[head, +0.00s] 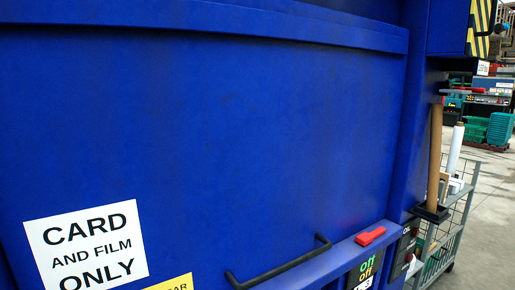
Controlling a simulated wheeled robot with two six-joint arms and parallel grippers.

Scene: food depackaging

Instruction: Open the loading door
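The loading door (230,120) is a large blue panel that fills most of the head view. A white sign (88,247) reading "CARD AND FILM ONLY" is on its lower left. A black bar handle (280,266) sits low on the panel, right of the sign, and nothing touches it. The panel looks closed, with its upper edge under a blue lip (210,20). Neither of my grippers is in view.
A red lever or latch (370,236) lies on the blue ledge at the lower right, above an on/off label (367,266). A wire cart (452,232) with long rolls stands at the right. Green crates (499,128) and grey floor show beyond.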

